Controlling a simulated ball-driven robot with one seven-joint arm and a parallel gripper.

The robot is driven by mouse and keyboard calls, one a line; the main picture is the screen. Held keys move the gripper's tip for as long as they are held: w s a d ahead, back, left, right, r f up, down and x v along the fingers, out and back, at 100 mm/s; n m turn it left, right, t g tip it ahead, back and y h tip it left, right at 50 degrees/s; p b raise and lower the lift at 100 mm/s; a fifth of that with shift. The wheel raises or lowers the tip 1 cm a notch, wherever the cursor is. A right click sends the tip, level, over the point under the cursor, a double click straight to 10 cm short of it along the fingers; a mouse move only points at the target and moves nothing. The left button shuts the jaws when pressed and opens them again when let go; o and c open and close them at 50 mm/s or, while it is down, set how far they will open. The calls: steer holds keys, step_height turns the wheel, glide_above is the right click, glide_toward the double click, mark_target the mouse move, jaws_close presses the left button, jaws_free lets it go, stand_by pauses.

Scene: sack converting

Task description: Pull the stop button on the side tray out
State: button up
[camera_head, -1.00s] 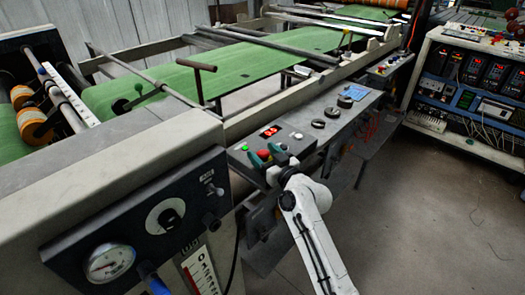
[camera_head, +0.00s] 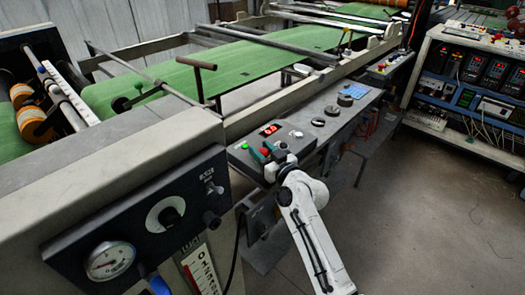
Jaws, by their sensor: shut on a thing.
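The red stop button (camera_head: 264,151) sits on the dark control box of the side tray (camera_head: 240,158), beside the machine frame. My gripper (camera_head: 265,152) is at the end of my white arm, which reaches up from the bottom of the view.
Black round dials (camera_head: 318,122) lie further along the tray. A gauge panel (camera_head: 130,225) stands at the front left. Open floor lies to the right.

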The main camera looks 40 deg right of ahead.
steer(key=shift+r, duration=0.1)
jaws_close()
steer(key=shift+r, duration=0.6)
steer(key=o, duration=1.1)
jaws_free()
steer(key=shift+r, duration=0.15)
steer(key=shift+c, duration=0.2)
steer(key=shift+f, duration=0.2)
steer(key=shift+s+f, duration=0.1)
steer(key=shift+s, duration=0.4)
steer(key=s+a+b, duration=0.1)
steer(key=s+a, duration=0.1)
steer(key=s, duration=0.7)
steer(key=shift+s+b, duration=0.3)
steer(key=shift+b, duration=0.05)
